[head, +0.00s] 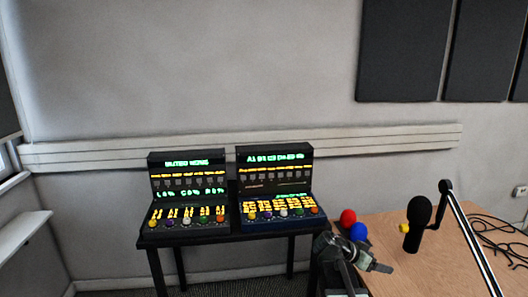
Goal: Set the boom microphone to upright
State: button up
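The boom microphone (417,218) is on the right, over the wooden desk. Its black head has a rounded top and a narrower body below, and looks close to vertical with a slight tilt. A thin boom arm (466,228) with a dark and pale edge joins it from the right and runs down out of the picture. My gripper (380,267) is low in the picture, to the left of and below the microphone, apart from it in the picture. Its fingers are small and dark, so their opening is unclear.
A red ball (347,217), a blue ball (358,232) and a small yellow object (404,228) sit near the desk's (440,262) left side. Black cables (500,235) lie at the right. Two lit control consoles (187,190) stand on a black table (220,239) to the left.

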jog(key=s+a+f+n+g+y, duration=0.1)
jog(key=s+a+f+n+y, duration=0.1)
jog(key=a, duration=0.5)
jog(key=s+a+f+n+g+y, duration=0.1)
jog(key=s+a+f+n+y, duration=0.2)
jog(key=s+a+n+y, duration=0.2)
jog(key=s+a+f+n+g+y+p, duration=0.1)
jog(key=s+a+n+y, duration=0.3)
jog(key=a, duration=0.5)
jog(key=shift+s+f+n, duration=0.85)
jog(key=shift+f+n, duration=0.05)
jog(key=shift+n, duration=0.1)
jog(key=shift+a, duration=0.1)
dwell(0.5)
